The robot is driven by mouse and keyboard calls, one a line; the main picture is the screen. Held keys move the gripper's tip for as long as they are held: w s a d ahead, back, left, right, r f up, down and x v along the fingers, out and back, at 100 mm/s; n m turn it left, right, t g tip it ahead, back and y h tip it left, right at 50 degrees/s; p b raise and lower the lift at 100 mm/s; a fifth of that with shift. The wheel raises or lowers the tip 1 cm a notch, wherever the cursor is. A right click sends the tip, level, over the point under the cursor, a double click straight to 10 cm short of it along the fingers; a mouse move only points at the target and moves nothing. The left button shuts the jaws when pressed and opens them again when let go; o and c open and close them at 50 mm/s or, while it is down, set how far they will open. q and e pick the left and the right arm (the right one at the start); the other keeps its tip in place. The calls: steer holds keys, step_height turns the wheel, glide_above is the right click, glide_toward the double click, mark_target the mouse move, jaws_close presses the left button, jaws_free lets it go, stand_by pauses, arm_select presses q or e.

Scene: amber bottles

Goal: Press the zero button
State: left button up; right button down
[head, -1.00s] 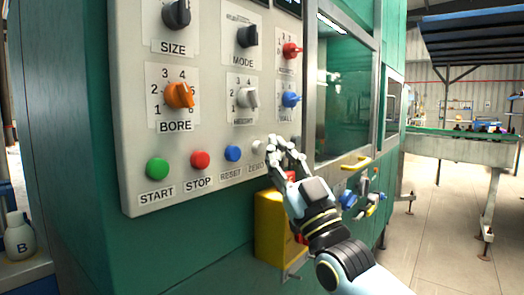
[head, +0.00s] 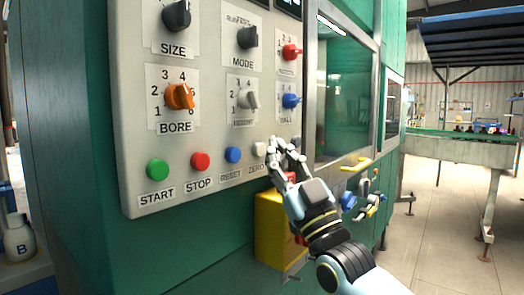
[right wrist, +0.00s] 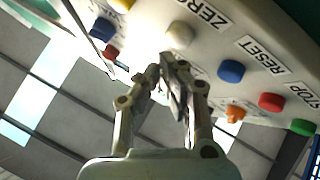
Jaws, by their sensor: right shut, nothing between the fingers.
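The white zero button (head: 258,149) sits on the panel's bottom row, right of the blue reset button, above its ZERO label. It also shows in the right wrist view (right wrist: 180,35), just beyond the fingertips. My right gripper (head: 276,143) is shut and empty, its tips close to the right of the zero button in the head view. In the right wrist view the fingertips (right wrist: 166,62) sit short of the button and look apart from it; I cannot tell the exact gap. My left gripper is not in view.
The blue reset button (head: 233,154), red stop button (head: 200,160) and green start button (head: 157,169) line the same row. Knobs sit above. A yellow box (head: 268,229) is below the panel, and a yellow handle (head: 356,164) is to the right.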

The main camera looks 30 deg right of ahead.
steer(key=shift+w, duration=0.1)
steer(key=shift+w+a, duration=0.15)
steer(key=shift+w, duration=0.15)
steer(key=shift+w+a+b, duration=0.2)
steer(key=shift+w+b, duration=0.15)
steer(key=shift+w, duration=0.05)
stand_by(0.8)
stand_by(0.3)
steer(key=shift+s+d+p, duration=0.35)
steer(key=shift+s+p, duration=0.25)
steer(key=shift+s, duration=0.2)
steer(key=s+p, duration=0.1)
steer(key=s+d+p, duration=0.1)
steer(key=s, duration=0.1)
steer(key=s+d+p, duration=0.1)
steer(key=shift+s, duration=0.3)
